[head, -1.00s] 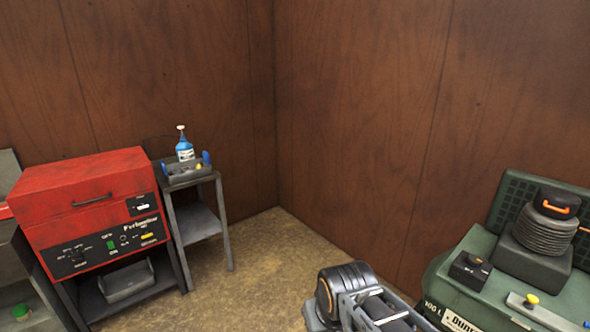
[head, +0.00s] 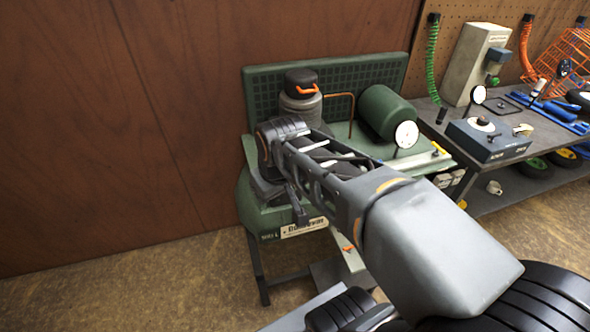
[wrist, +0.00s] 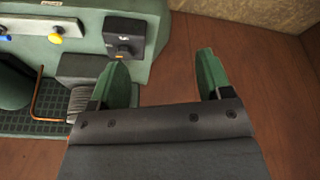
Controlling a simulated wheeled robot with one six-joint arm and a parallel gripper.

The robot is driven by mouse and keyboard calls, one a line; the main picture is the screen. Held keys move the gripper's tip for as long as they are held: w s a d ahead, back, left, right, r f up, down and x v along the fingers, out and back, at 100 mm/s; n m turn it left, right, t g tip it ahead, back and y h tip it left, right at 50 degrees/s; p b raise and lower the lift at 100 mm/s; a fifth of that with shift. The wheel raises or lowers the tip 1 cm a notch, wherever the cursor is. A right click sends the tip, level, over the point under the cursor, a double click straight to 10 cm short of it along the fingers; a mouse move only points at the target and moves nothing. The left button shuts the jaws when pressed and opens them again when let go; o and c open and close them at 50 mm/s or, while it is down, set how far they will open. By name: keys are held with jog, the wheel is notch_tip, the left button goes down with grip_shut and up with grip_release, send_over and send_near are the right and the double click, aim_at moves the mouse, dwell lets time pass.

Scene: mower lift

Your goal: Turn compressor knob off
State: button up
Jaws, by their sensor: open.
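The green compressor (head: 262,215) stands against the wall, partly covered by my arm in the head view. In the wrist view its body (wrist: 150,20) fills the upper left. A black switch box (wrist: 125,32) on it carries a dark knob with a small orange mark below; the knob's setting is too small to read. A yellow knob (wrist: 56,38) sits on a pale strip farther left. My gripper (wrist: 163,62) is open and empty. Its left green finger is close to the switch box in the picture; whether they touch cannot be told. My arm hides the box in the head view.
A ribbed motor (head: 301,100), a copper pipe (head: 350,105), a green tank (head: 388,112) and a white gauge (head: 406,134) crowd the compressor top. A workbench (head: 470,160) with tools stands to the right. The floor at left (head: 130,290) is clear.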

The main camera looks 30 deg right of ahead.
jog(key=w+d+n+b, duration=0.1)
jog(key=w, duration=0.2)
jog(key=w+d+n+g+b, duration=0.1)
jog(key=w+b, duration=0.1)
jog(key=w, duration=0.2)
jog(key=w+d+n+b, duration=0.1)
jog(key=w+d, duration=0.1)
jog(key=w, duration=0.1)
jog(key=shift+w+r+g, duration=0.1)
jog(key=shift+w+g, duration=0.15)
jog(key=shift+g, duration=0.05)
jog(key=w+d+f+n+g+b, duration=0.1)
jog(key=w+d+f+n+b, duration=0.1)
jog(key=w+d+n+b, duration=0.35)
jog(key=shift+m+g, duration=0.3)
jog(key=shift+m, duration=0.35)
jog(key=w+f, duration=0.1)
jog(key=f, duration=0.3)
jog(key=f+b, duration=0.1)
jog(key=f, duration=0.4)
jog(key=w+f+b, duration=0.1)
jog(key=f, duration=0.3)
jog(key=shift+w+d+f, duration=0.3)
jog(key=c, duration=0.9)
